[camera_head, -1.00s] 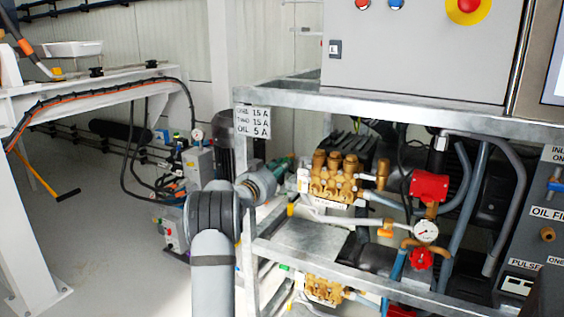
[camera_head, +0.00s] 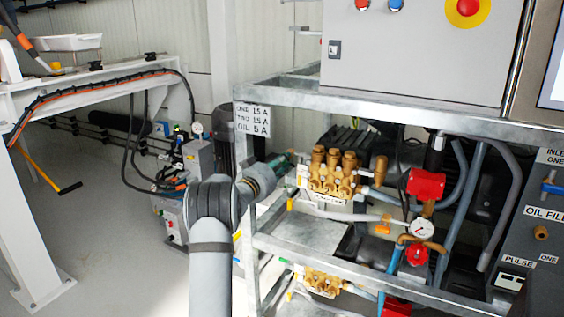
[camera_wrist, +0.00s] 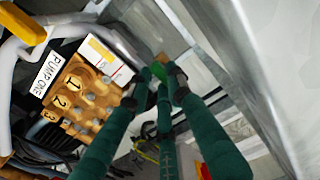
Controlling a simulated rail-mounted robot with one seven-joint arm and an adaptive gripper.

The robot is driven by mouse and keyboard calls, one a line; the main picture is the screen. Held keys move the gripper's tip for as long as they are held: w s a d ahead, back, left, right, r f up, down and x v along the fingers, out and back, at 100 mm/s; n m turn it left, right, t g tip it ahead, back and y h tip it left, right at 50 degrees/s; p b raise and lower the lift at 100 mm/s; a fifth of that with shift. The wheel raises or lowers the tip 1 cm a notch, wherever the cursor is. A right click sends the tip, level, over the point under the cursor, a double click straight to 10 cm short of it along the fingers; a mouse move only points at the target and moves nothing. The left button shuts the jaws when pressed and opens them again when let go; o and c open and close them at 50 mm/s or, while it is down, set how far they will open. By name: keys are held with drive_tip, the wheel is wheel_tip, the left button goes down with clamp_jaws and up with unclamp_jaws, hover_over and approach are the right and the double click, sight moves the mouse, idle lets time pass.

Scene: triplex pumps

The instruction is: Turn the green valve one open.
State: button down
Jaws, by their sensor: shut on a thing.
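The green valve (camera_wrist: 159,71) shows in the wrist view as a small bright green piece between the tips of my gripper's dark green fingers. My gripper (camera_wrist: 160,82) is shut on it, and the fingertips hide part of it. The brass pump block (camera_wrist: 82,97) with the labels PUMP ONE and 1, 2, 3 is to the left of the fingers. In the head view my gripper (camera_head: 281,163) reaches to the left side of the upper brass pump (camera_head: 333,173). The green valve cannot be made out there.
The metal rack (camera_head: 330,253) surrounds the pumps, and its post stands close to my arm. A yellow handle (camera_wrist: 24,24) is at the upper left of the wrist view. A pressure gauge (camera_head: 422,229) and red fittings (camera_head: 426,185) are right of the pump. Open floor lies left.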

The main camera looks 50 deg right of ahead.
drive_tip(key=c, duration=1.6)
unclamp_jaws()
drive_tip(key=shift+o, duration=0.2)
drive_tip(key=shift+a, duration=0.1)
drive_tip(key=s+a, duration=0.2)
drive_tip(key=a, duration=0.9)
drive_tip(key=shift+a, duration=0.35)
drive_tip(key=shift+d, duration=0.15)
drive_tip(key=w+d, duration=0.2)
drive_tip(key=d, duration=0.9)
drive_tip(key=shift+d, duration=0.3)
